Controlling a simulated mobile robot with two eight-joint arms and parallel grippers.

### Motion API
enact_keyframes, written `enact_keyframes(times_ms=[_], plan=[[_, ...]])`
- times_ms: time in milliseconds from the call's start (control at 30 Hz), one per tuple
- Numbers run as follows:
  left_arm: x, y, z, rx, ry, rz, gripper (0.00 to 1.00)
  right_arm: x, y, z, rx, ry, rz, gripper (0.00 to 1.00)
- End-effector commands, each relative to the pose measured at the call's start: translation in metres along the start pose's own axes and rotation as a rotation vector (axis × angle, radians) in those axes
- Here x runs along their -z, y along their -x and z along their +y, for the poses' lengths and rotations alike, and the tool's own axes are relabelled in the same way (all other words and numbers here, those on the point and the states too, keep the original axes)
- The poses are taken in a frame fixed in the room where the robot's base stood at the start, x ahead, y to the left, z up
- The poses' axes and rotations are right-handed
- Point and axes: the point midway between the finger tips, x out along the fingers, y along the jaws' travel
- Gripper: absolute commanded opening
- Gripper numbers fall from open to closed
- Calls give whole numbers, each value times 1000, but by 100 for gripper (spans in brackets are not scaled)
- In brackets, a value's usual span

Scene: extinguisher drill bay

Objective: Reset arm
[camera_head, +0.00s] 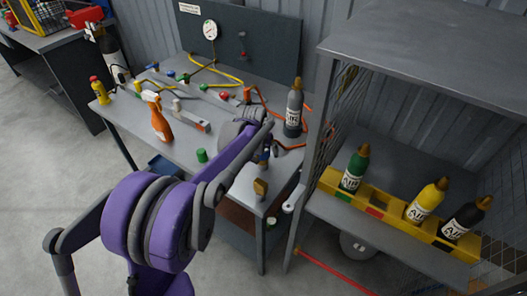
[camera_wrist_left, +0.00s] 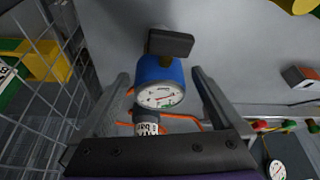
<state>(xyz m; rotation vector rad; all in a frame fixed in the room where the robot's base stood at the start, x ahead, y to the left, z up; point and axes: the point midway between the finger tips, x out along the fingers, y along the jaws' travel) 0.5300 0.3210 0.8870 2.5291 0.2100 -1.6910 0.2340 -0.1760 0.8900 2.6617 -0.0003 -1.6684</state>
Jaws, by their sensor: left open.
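My left arm, purple and grey, reaches from the lower left over the grey workbench (camera_head: 185,138). Its gripper (camera_wrist_left: 160,76) is open in the left wrist view, one finger on each side of the picture's middle. A blue regulator with a white dial and a dark knob (camera_wrist_left: 160,77) shows between the fingers, with a visible gap on both sides. I cannot tell how far it is beyond the fingertips. In the head view my wrist hides most of that spot. My right gripper is not in view.
A grey air bottle (camera_head: 294,115) and an orange spray bottle (camera_head: 160,122) stand on the bench, with hoses and fittings around. At right, a mesh-sided cage holds green (camera_head: 354,170), yellow (camera_head: 427,203) and black (camera_head: 466,220) bottles in a yellow rack (camera_head: 387,211).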

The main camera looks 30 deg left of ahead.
Motion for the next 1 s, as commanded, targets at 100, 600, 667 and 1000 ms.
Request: enact_keyframes(times_ms=[100, 600, 667, 1000], plan=[[0, 26, 0, 0, 0, 0, 100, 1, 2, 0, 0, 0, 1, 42], [0, 91, 0, 0, 0, 0, 100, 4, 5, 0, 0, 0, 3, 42], [0, 92, 0, 0, 0, 0, 100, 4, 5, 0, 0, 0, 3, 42], [-57, 128, 38, -17, -39, 18, 100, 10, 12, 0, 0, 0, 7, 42]])
